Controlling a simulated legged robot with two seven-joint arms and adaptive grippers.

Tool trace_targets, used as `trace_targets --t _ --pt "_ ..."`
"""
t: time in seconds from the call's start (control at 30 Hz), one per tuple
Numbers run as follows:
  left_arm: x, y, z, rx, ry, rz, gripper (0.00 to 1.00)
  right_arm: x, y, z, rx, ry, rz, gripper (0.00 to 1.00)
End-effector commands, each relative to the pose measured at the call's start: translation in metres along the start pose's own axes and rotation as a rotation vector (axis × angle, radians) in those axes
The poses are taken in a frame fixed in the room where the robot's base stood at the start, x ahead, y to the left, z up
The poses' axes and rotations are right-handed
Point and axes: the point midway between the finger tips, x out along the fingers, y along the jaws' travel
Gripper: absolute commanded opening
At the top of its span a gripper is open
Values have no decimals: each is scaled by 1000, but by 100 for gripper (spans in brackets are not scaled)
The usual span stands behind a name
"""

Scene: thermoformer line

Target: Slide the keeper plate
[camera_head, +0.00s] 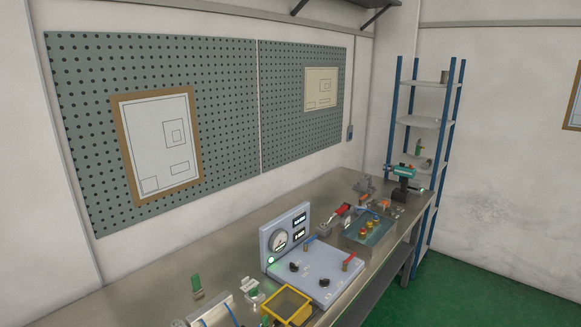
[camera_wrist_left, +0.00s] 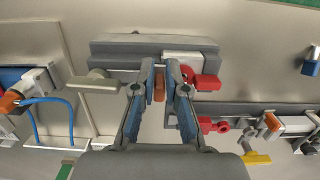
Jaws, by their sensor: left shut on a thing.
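My left gripper (camera_wrist_left: 160,85) shows in the left wrist view, with its two blue-padded fingers close together. It is shut on a small orange-brown tab (camera_wrist_left: 159,87) between the fingertips. The tab is in front of a grey block-shaped fixture (camera_wrist_left: 120,50); I cannot tell for certain whether the tab is part of the keeper plate. A light grey block with a red part (camera_wrist_left: 208,82) sits just right of the fingers. A grey T-shaped handle (camera_wrist_left: 93,83) is to their left. Neither gripper can be made out in the head view.
In the head view, a metal bench (camera_head: 150,285) carries a gauge panel (camera_head: 285,240), a yellow-framed box (camera_head: 287,305) and several fittings. A blue-post shelf (camera_head: 452,110) stands at the far end. In the wrist view, a blue cable (camera_wrist_left: 45,103) lies left and a rail with red parts (camera_wrist_left: 235,108) right.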

Motion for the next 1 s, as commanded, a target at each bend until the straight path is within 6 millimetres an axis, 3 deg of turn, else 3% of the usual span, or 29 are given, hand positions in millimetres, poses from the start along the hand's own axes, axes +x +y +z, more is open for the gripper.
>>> trace_targets --t 0.83,0.87,0.9,0.97,1.0 --pt "2 25 0 0 -1 -1 0 6 1 3 -2 -3 1 40" --pt "1 24 0 -1 0 -1 17 5 1 3 -2 -3 1 40" --pt "1 24 0 -1 0 -1 27 5 1 3 -2 -3 1 40" --pt "1 24 0 -1 0 -1 42 5 1 3 -2 -3 1 40" --pt "1 24 0 0 0 -1 42 5 1 3 -2 -3 1 40"
